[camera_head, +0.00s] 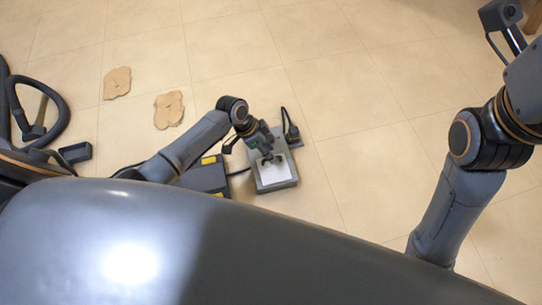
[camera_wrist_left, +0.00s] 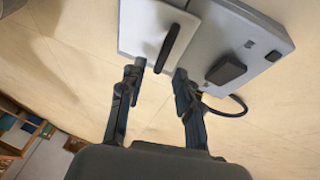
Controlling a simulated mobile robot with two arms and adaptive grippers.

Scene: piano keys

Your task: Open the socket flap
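The socket box (camera_head: 286,183) is a light grey unit on the floor, right of centre in the head view. In the left wrist view, its grey face (camera_wrist_left: 235,25) carries a dark plug (camera_wrist_left: 228,69) with a cable. A white flap panel (camera_wrist_left: 145,22) with a dark bar handle (camera_wrist_left: 172,47) lies beside that face; I cannot tell how far it is tilted. My left gripper (camera_head: 267,158) is over the box. In the wrist view the left gripper (camera_wrist_left: 158,75) has its fingers apart, at the lower end of the handle, with nothing clearly held. My right gripper's fingers do not show.
A dark case with yellow marks (camera_head: 208,175) sits left of the box. A dark plug or cable piece (camera_head: 292,132) stands behind it. Two tan flat pieces (camera_head: 117,83) (camera_head: 169,109) lie on the tiles. A black hose (camera_head: 40,110) is at far left. Floor right of the box is clear.

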